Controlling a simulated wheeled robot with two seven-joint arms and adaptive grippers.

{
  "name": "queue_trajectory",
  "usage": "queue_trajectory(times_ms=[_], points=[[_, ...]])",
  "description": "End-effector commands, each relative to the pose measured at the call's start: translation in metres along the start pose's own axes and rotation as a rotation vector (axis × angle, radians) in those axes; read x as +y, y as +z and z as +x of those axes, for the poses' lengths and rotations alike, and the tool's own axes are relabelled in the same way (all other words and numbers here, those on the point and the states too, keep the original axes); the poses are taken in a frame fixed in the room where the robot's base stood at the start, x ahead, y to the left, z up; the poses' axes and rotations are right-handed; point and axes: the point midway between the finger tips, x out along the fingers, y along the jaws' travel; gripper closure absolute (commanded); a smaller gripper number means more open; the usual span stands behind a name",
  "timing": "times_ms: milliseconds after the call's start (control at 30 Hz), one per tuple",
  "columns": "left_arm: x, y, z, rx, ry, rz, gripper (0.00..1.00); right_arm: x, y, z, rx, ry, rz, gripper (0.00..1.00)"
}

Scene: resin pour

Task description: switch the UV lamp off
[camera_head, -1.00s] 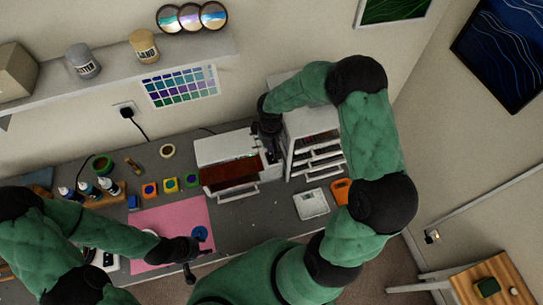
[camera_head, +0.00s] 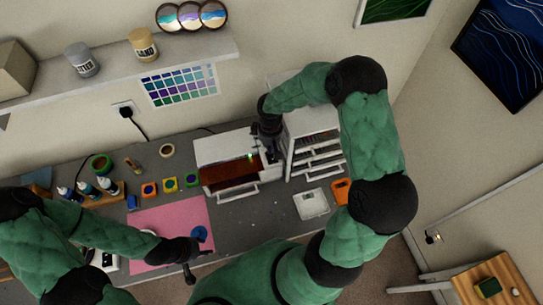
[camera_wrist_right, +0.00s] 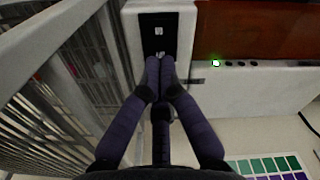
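The UV lamp (camera_head: 222,152) is a white box with a dark red-brown front window, standing at the back of the bench. In the right wrist view, its white housing (camera_wrist_right: 277,88) carries a lit green light (camera_wrist_right: 216,63) beside several dark dots. A black switch panel (camera_wrist_right: 159,30) with a small pale rocker sits on its end. My right gripper (camera_wrist_right: 160,68) has its fingertips together at the panel's lower edge; I cannot tell whether they touch it. In the head view the right gripper (camera_head: 272,153) is at the lamp's right end. My left gripper (camera_head: 190,272) is over the bench front by the pink mat (camera_head: 165,222); its fingers are unclear.
A white drawer unit (camera_head: 318,150) stands close to the right of the lamp. A white scale (camera_head: 311,203) and an orange item (camera_head: 341,190) lie in front. Small colour pots (camera_head: 170,184) and bottles (camera_head: 108,186) are to the left. Bench space before the lamp is clear.

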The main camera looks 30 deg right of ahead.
Motion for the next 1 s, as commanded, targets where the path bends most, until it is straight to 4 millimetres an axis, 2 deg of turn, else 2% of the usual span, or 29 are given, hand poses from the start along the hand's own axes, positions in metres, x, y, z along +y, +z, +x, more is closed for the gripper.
queue_trajectory(times_ms=[1000], points=[[-0.004,0.0,0.011,0.0,0.0,0.0,0.6,0.0,0.0,0.014,0.0,0.0,0.0,1.0]])
